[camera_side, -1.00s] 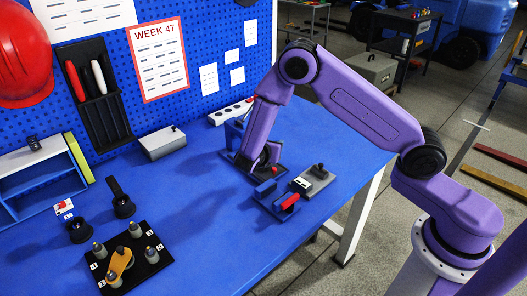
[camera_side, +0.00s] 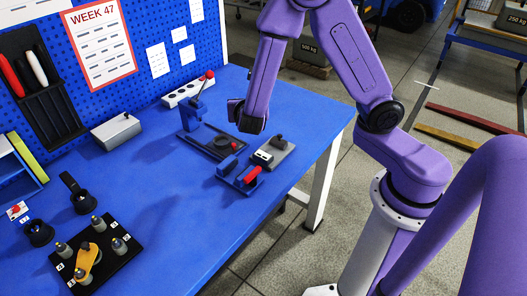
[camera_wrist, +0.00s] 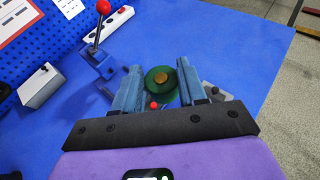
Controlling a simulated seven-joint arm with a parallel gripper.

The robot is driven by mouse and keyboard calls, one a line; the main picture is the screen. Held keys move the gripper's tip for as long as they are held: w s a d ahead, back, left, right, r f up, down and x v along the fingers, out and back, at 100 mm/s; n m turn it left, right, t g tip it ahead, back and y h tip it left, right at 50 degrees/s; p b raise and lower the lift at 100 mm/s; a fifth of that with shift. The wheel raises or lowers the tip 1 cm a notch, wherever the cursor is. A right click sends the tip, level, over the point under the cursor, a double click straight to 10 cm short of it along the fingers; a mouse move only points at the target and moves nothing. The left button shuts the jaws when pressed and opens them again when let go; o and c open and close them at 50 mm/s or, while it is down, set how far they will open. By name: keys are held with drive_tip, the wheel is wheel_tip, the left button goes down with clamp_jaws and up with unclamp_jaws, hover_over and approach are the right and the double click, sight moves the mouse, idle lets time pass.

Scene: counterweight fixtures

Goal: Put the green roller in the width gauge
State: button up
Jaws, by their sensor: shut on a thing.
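My gripper (camera_wrist: 159,72) is shut on the green roller (camera_wrist: 155,92), which sits between the two blue-grey fingers in the wrist view, with a brownish round centre. In the side view my gripper (camera_side: 242,116) hangs above the bench fixtures, and I cannot make out the roller there.
A grey block with a knob (camera_side: 279,150) stands beside the gauge. A black board with several pegs (camera_side: 112,262) is front left. The bench middle is clear.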

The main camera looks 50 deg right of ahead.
wheel_tip(320, 180, up, 6)
drive_tip(key=n+t+y, duration=0.1)
drive_tip(key=n+y, duration=0.1)
drive_tip(key=n+t+y, duration=0.2)
drive_tip(key=n, duration=0.1)
drive_tip(key=shift+s+r+y, duration=0.15)
drive_tip(key=shift+r+y, duration=0.05)
drive_tip(key=shift+y, duration=0.2)
drive_tip(key=shift+n+t+y, duration=0.4)
drive_tip(key=shift+s+d+f, duration=0.7)
drive_tip(key=shift+d+f, duration=0.35)
drive_tip(key=shift+f, duration=2.45)
drive_tip(key=shift+s+d+f, duration=0.75)
drive_tip(key=shift+d+f, duration=0.35)
drive_tip(key=shift+f, duration=2.45)
drive_tip(key=shift+s+d+f, duration=0.7)
drive_tip(key=shift+d+f, duration=0.35)
drive_tip(key=shift+f, duration=2.45)
drive_tip(key=shift+f, duration=0.6)
drive_tip(key=o, duration=1.1)
drive_tip(key=shift+r, duration=0.1)
drive_tip(key=shift+r, duration=0.55)
drive_tip(key=v, duration=0.7)
drive_tip(key=shift+s+r, duration=0.15)
drive_tip(key=shift+r, duration=0.05)
